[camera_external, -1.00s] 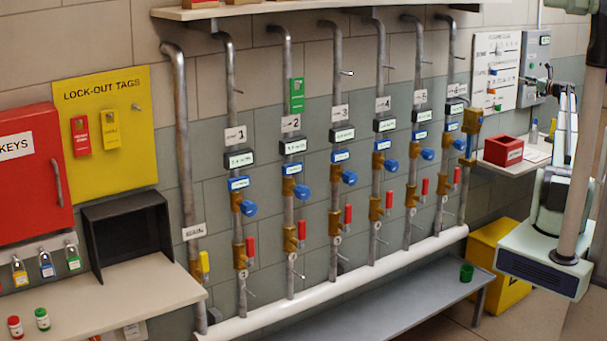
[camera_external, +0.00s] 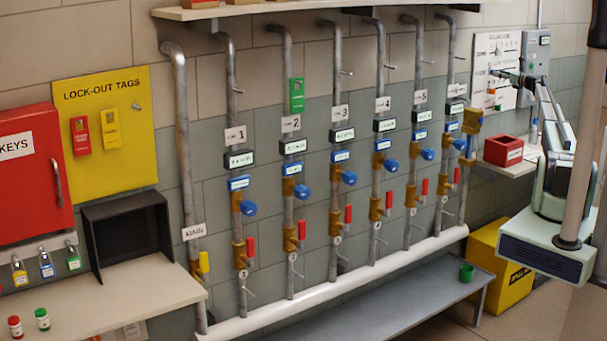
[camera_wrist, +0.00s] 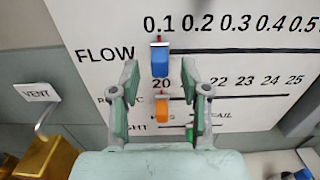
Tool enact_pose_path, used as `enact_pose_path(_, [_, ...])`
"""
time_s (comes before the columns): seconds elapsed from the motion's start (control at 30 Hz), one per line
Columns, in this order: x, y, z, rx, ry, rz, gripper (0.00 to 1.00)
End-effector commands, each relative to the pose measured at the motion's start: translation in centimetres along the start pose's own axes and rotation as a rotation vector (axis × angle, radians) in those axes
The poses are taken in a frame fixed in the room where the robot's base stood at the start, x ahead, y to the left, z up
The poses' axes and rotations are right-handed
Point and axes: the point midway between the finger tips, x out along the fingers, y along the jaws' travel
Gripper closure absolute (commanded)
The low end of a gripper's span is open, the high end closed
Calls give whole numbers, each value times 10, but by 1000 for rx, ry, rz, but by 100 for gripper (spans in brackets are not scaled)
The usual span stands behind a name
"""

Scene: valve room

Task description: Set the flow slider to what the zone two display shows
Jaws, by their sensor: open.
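The flow slider (camera_wrist: 160,60) is a blue knob beside the word FLOW in the wrist view, just under the 0.1 mark of a scale running right past 0.4. My gripper (camera_wrist: 161,75) is open, with one finger left and one right of the knob's column. Contact with the knob cannot be told. In the external view my gripper (camera_external: 508,76) is at the white slider panel (camera_external: 481,83) on the right. The zone two display (camera_external: 293,146) is a small dark-framed screen below the number 2 sign (camera_external: 291,123); its reading is too small to read.
An orange knob (camera_wrist: 162,107) sits below the blue one, with a green one (camera_wrist: 190,133) lower, partly hidden. A vent label and brass part (camera_wrist: 48,158) are at left. A red box (camera_external: 503,150) stands below the panel. A grey control box (camera_external: 536,50) adjoins it.

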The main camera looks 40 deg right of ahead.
Motion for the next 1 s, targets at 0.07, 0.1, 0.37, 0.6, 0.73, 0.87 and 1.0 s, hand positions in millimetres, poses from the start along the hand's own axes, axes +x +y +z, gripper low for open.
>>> enact_pose_path(0.07, [13,-1,2,1,0,2,54])
enact_pose_path(0.1, [17,0,2,1,1,2,54])
enact_pose_path(0.37, [30,0,-1,0,1,0,54])
enact_pose_path(0.6, [30,0,-1,0,1,0,54])
enact_pose_path(0.73, [30,0,-1,0,1,0,97])
enact_pose_path(0.87, [30,0,-1,0,1,1,100])
enact_pose_path(1.0, [30,1,-1,0,0,1,100])
